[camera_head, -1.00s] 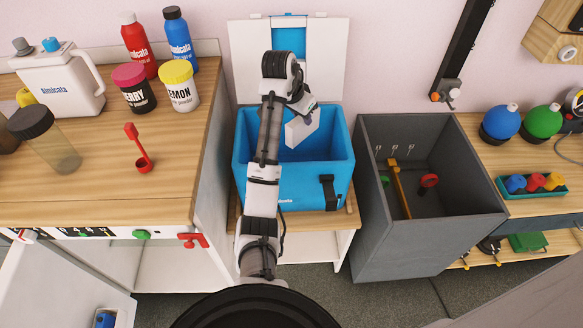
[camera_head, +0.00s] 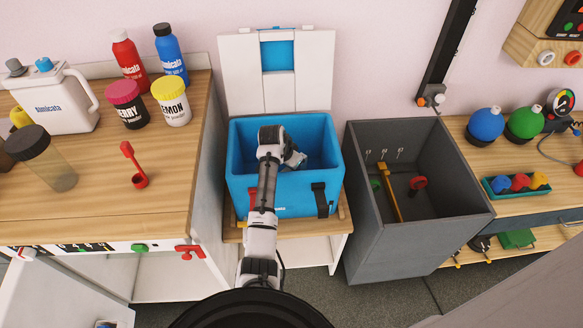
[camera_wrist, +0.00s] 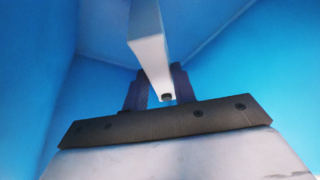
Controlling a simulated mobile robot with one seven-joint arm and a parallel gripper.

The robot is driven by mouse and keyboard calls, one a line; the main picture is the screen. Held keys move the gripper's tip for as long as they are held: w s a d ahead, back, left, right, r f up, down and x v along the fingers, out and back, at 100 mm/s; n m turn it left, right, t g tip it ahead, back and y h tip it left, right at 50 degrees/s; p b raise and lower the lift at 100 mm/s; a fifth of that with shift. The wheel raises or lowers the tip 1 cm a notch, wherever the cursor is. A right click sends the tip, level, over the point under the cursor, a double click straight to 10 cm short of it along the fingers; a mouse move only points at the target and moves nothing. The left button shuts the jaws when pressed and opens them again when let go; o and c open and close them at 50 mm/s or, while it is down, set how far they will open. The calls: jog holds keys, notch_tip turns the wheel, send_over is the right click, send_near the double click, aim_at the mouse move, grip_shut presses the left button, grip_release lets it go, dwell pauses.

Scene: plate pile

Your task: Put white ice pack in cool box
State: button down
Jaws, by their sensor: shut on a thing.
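The blue cool box (camera_head: 268,196) stands open in the middle of the head view, its white lid (camera_head: 240,75) raised against the wall. My arm reaches over its front wall, and my gripper (camera_head: 293,160) is down inside the box. In the wrist view my gripper (camera_wrist: 158,88) is shut on the white ice pack (camera_wrist: 150,50), seen edge-on between the fingers. Blue box walls surround it there. In the head view the pack is mostly hidden by my wrist. I cannot tell whether it touches the box floor.
A grey bin (camera_head: 380,225) with hooks and tools stands close on the right. A wooden counter (camera_head: 90,205) on the left carries bottles, jars, a jug (camera_head: 55,100) and a red scoop (camera_head: 138,178). Blue and green round bottles stand on the right bench (camera_head: 470,150).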

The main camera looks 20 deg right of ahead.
jog(key=shift+f, duration=1.25)
jog(key=shift+f, duration=0.2)
jog(key=c, duration=1.1)
grip_release()
jog(key=shift+c, duration=0.2)
jog(key=shift+r, duration=0.15)
